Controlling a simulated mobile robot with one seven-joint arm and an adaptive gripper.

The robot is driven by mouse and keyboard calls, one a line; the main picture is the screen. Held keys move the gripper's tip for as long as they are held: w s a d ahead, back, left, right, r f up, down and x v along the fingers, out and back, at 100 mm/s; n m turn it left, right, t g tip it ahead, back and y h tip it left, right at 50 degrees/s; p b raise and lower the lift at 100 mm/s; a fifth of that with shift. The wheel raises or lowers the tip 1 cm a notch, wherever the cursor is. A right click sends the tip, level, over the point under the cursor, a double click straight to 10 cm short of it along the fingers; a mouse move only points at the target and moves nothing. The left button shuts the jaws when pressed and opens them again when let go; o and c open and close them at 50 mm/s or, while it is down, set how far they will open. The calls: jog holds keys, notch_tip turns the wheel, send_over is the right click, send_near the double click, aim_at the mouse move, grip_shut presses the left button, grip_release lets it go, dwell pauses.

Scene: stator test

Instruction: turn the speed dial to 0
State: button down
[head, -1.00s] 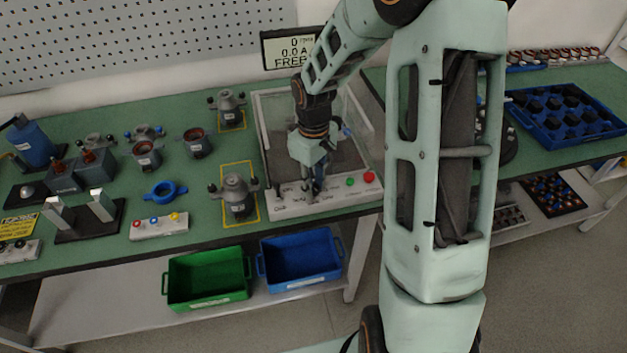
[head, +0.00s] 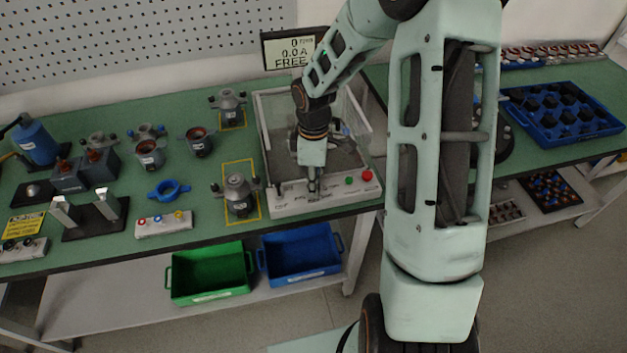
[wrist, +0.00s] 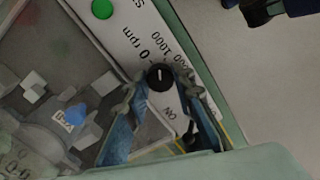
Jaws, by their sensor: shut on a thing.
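The speed dial (wrist: 159,77) is a small round black knob with a white pointer line, on the white front panel (wrist: 124,22) of the test station. Printed marks "0 rpm" and "1000" sit beside it. In the wrist view the pointer runs roughly up the picture, near the printed numbers; its exact mark is hard to tell. My gripper (wrist: 160,84) is shut on the dial, one finger on each side. In the head view my gripper (head: 312,190) points down at the panel and hides the dial. The display (head: 294,52) reads 0 rpm, 0.0 A, FREE.
A green button (head: 349,181) and a red button (head: 367,176) sit right of my gripper on the panel. The station's clear-walled enclosure (head: 352,112) stands behind it. A stator unit (head: 238,195) stands to the left. Green (head: 210,297) and blue (head: 302,278) bins are below.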

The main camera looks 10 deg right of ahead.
dwell(0.4)
jog(key=c, duration=1.6)
grip_release()
jog(key=shift+w, duration=0.1)
